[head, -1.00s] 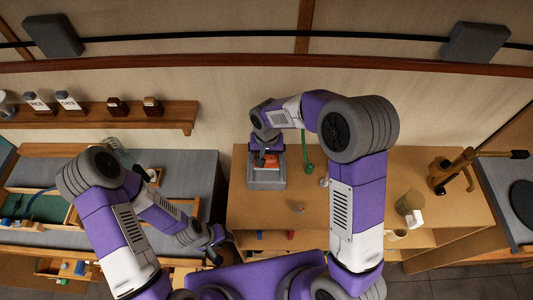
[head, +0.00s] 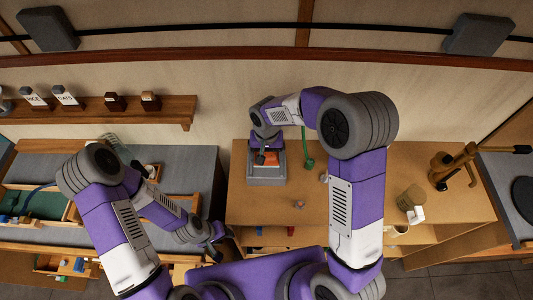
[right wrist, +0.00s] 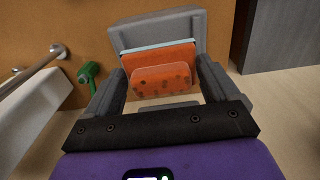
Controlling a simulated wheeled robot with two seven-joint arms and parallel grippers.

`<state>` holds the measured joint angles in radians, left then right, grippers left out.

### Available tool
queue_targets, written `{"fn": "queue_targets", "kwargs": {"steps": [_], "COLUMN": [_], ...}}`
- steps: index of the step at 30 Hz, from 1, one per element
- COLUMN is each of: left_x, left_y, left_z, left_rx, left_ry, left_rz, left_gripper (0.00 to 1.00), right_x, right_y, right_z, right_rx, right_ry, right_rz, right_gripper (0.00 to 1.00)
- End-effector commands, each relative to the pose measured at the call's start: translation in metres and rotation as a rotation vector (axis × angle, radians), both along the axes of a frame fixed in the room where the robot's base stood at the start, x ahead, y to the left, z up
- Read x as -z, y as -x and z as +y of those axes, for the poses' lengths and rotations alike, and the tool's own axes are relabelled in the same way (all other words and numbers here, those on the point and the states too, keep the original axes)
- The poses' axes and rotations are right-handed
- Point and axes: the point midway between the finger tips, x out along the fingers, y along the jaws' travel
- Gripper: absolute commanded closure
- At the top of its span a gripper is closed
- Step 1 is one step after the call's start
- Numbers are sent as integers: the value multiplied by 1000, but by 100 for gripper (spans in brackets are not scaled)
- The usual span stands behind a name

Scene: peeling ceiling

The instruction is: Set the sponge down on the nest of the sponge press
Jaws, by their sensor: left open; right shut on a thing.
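The sponge (right wrist: 162,82), an orange block with dark pores, is between the fingers of my right gripper (right wrist: 160,88) in the right wrist view. My right gripper (head: 266,160) is shut on it, above the grey sponge press (head: 266,181) in the head view. The press body also shows in the right wrist view (right wrist: 172,28). Just beyond the sponge lies a flat orange pad with a pale blue edge (right wrist: 160,53), apparently the nest. I cannot tell whether the sponge touches it. My left gripper (head: 217,250) is open and empty, low and left of the wooden table.
A green tool (head: 307,160) stands right of the press; it also shows in the right wrist view (right wrist: 88,72). A brass press-like device (head: 448,165) and a brown cup (head: 409,199) stand at the table's right. The table (head: 250,211) is mostly clear in front.

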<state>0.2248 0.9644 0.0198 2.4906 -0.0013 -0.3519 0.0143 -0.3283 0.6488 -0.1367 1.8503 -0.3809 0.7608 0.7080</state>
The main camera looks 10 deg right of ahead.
Motion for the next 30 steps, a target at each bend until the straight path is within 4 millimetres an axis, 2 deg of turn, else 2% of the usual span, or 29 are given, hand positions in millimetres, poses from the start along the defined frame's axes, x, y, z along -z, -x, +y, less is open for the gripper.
{"fn": "queue_targets", "kwargs": {"steps": [8,24,30], "left_x": [1,22,25], "left_y": [0,0,0], "left_z": [0,0,0], "left_rx": [0,0,0], "left_ry": [0,0,0], "left_rz": [0,0,0], "left_gripper": [57,57,57], "right_x": [1,27,30], "right_y": [0,0,0], "right_z": [0,0,0], "right_rx": [0,0,0], "right_ry": [0,0,0], "right_rz": [0,0,0], "right_gripper": [79,79,79]}}
